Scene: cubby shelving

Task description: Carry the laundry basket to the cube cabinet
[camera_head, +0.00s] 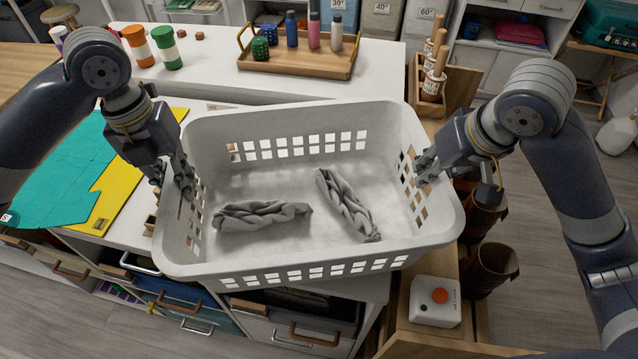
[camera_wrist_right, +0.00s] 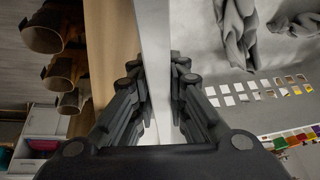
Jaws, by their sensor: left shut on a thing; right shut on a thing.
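The white laundry basket (camera_head: 290,277) is in the middle of the head view, with rows of square holes in its walls. Two twisted grey cloths (camera_head: 262,215) (camera_head: 347,204) lie inside it. My left gripper (camera_head: 183,190) is shut on the basket's left side wall. My right gripper (camera_head: 424,172) is shut on its right side wall. In the right wrist view the fingers (camera_wrist_right: 160,95) straddle the white basket wall (camera_wrist_right: 156,40). The basket is over a white-topped cabinet (camera_head: 120,228) with drawers; whether it touches the top is hidden.
A wooden tray (camera_head: 300,62) with several bottles stands behind the basket. Brown tubes (camera_head: 490,265) stand right. Grey floor is open at far right.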

